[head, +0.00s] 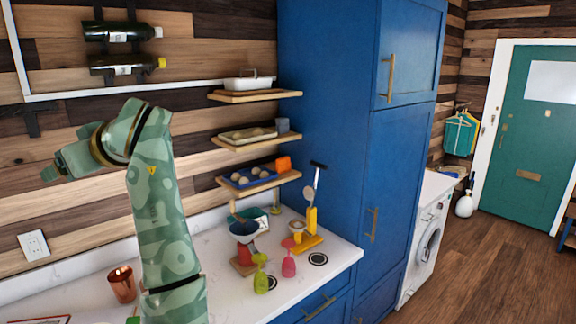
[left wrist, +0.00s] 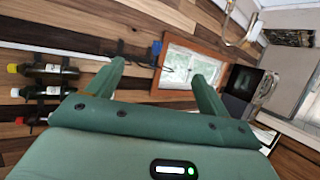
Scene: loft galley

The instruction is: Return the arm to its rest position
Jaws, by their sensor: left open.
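My left arm rises from the bottom of the head view and bends left near the top. Its gripper (head: 52,170) points left, in front of the wood plank wall and above the counter. In the left wrist view the two green fingers of this gripper (left wrist: 158,72) stand well apart, open, with nothing between them. My right gripper is in neither view.
A wall rack holds dark bottles (head: 122,33) above the arm. A copper cup (head: 121,284) stands on the white counter (head: 222,297) left of the arm. Right of it are several utensils, small wooden shelves (head: 245,141) and a tall blue cabinet (head: 325,130).

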